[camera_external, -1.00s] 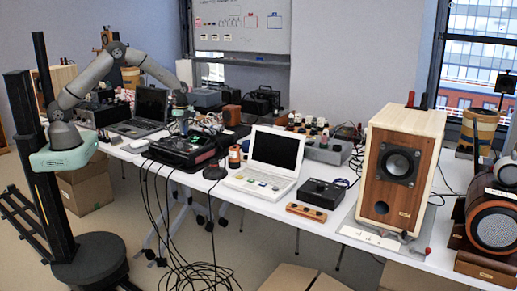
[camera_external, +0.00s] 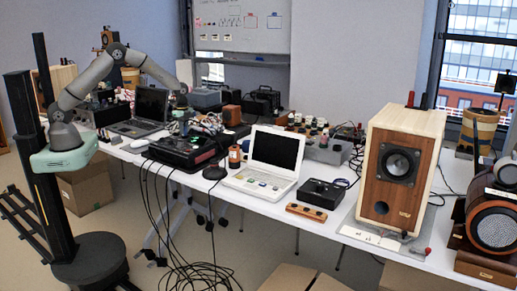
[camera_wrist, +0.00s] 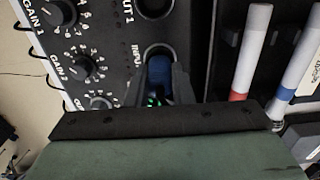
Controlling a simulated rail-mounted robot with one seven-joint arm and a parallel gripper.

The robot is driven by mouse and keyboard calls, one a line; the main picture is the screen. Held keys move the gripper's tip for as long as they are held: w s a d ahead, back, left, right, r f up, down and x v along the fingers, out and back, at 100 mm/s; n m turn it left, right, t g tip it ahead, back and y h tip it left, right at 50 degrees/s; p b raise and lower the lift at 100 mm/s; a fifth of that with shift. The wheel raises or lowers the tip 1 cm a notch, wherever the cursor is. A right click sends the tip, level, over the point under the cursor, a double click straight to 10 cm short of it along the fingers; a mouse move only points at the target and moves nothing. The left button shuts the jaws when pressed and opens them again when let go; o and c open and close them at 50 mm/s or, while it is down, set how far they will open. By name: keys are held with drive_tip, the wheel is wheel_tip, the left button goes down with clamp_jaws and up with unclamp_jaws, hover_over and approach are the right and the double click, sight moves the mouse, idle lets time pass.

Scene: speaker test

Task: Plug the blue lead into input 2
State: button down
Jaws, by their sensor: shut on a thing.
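In the wrist view, my gripper (camera_wrist: 160,92) is shut on the blue plug (camera_wrist: 160,73) of the blue lead. The plug is in front of a round socket with a grey rim (camera_wrist: 158,47), beside a partly hidden "INPUT" label. I cannot tell how deep the plug sits in it. Another round socket (camera_wrist: 154,7) is at the top edge, next to lettering that ends in "UT 1". In the external view, my gripper (camera_external: 183,122) is low over the black audio unit (camera_external: 178,152); the plug is too small to make out there.
Gain knobs (camera_wrist: 83,67) line the panel left of the sockets. Two white pens with red and blue bands (camera_wrist: 250,50) lie to the right. In the external view, an open white laptop (camera_external: 262,183) and a wooden speaker (camera_external: 395,165) stand farther right. Black cables hang off the table's front.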

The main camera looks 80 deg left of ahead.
drive_tip(key=c, duration=1.2)
unclamp_jaws()
wheel_tip(320, 180, up, 17)
drive_tip(key=b, duration=0.2)
drive_tip(key=s+d+r+n, duration=0.1)
drive_tip(key=s+d+n, duration=0.1)
drive_tip(key=s+d, duration=0.45)
drive_tip(key=s+d+r+n, duration=0.2)
drive_tip(key=s+d, duration=0.2)
drive_tip(key=s, duration=0.5)
drive_tip(key=s+d+f+n, duration=0.1)
drive_tip(key=s+d+f, duration=0.1)
drive_tip(key=s, duration=0.4)
drive_tip(key=s+d+f+n, duration=0.2)
drive_tip(key=s, duration=0.4)
drive_tip(key=s+d+f+n, duration=0.2)
drive_tip(key=s, duration=0.4)
drive_tip(key=shift+s+d+f, duration=0.15)
drive_tip(key=shift+s+f, duration=0.05)
drive_tip(key=shift+s, duration=0.2)
